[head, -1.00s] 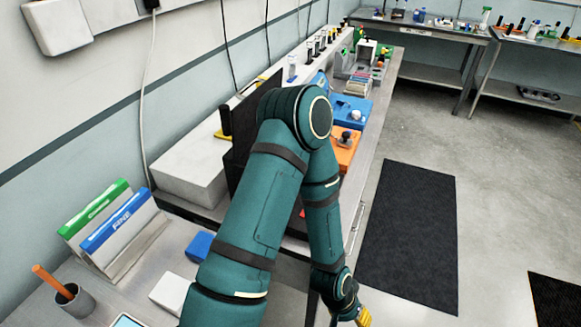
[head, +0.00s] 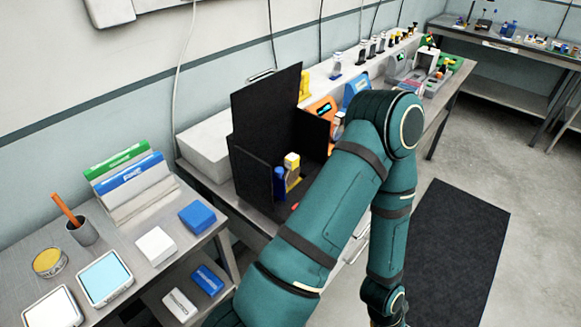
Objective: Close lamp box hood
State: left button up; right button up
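A black box (head: 259,113) with tall dark panels stands on the bench left of centre, taken to be the lamp box. Its front side is open towards me. Inside it stand a blue bottle (head: 279,183) and a yellow-topped item (head: 292,161). The arm crosses the middle of the view and bends down at the right, apart from the box as far as I can see. Neither gripper's fingers show.
A side table at the lower left holds file folders (head: 128,177), a pen cup (head: 82,231), a blue block (head: 197,218) and a white block (head: 156,244). A dark mat (head: 452,250) lies on open floor at the right.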

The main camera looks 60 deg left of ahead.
aim_at(253, 107)
jog(key=l+u, duration=0.1)
jog(key=u, duration=0.25)
jog(key=i+l+u, duration=0.1)
jog(key=u, duration=0.3)
jog(key=l+u, duration=0.2)
jog(key=u, duration=0.15)
